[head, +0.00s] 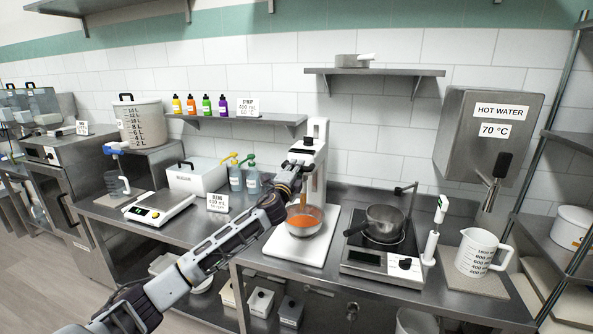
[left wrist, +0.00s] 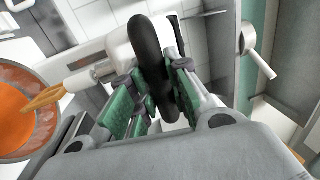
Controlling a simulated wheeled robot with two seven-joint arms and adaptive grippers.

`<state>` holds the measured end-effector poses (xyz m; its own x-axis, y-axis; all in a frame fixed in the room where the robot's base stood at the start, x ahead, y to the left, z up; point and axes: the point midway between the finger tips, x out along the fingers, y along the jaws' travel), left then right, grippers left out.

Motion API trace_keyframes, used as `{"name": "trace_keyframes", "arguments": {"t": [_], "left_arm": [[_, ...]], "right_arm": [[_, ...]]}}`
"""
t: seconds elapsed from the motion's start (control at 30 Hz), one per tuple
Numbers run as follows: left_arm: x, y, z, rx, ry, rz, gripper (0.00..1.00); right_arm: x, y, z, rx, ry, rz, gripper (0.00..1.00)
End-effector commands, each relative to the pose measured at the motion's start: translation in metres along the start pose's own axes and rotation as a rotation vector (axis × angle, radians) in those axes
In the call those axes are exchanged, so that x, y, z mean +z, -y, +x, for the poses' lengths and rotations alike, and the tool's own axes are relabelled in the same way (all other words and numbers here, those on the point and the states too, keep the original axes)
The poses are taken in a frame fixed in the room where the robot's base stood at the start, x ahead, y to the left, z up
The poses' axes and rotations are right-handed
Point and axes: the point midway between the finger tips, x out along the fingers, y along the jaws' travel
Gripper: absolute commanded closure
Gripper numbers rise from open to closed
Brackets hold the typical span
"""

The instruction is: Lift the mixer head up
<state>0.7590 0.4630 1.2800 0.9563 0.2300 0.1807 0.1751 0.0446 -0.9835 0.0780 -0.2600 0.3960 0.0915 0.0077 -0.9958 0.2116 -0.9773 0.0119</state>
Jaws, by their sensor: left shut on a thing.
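The mixer is a white stand with an upright column (head: 318,170) on a white base plate (head: 282,247). Its mixer head (head: 307,151) is at the top, partly hidden by my arm. My left gripper (head: 288,183) is at the head and is shut on a black handle (left wrist: 150,45), which runs between its green pads in the left wrist view. An orange beater (left wrist: 45,99) hangs from the head toward a clear bowl of orange mix (head: 303,222). The bowl also shows in the left wrist view (left wrist: 22,115). My right gripper is out of view.
Right of the mixer are a pot (head: 384,222) on a cooker, a hand blender (head: 431,245) and a measuring jug (head: 478,252). A scale (head: 160,208) and blue-topped bottles (head: 252,180) stand left. A shelf (head: 245,118) with colour bottles is behind.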

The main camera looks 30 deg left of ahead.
Motion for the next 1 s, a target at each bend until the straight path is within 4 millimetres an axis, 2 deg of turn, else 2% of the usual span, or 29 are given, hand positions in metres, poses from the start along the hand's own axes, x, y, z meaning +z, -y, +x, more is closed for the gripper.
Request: {"name": "trace_keyframes", "arguments": {"t": [0.03, 0.2, 0.67, 0.7, 0.8, 0.87, 1.0], "left_arm": [[0.001, 0.007, 0.001, -0.004, 0.001, 0.000, 1.00], [0.001, 0.013, 0.002, -0.004, 0.001, 0.000, 1.00], [0.001, 0.018, 0.003, -0.009, 0.001, 0.000, 1.00], [0.001, 0.018, 0.003, -0.009, 0.001, 0.000, 0.79], [0.001, 0.018, 0.003, -0.009, 0.001, 0.000, 0.66], [0.001, 0.018, 0.003, -0.008, 0.001, 0.000, 0.59], [0.001, 0.015, 0.003, -0.005, 0.001, 0.000, 0.59]], "right_arm": [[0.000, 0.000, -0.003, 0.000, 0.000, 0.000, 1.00], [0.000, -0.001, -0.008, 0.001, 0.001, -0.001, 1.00], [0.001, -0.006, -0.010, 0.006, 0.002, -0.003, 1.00], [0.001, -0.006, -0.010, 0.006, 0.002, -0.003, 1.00], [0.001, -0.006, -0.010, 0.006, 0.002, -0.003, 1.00], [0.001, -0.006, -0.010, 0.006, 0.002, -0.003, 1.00], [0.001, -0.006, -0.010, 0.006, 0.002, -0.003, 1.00]]}}
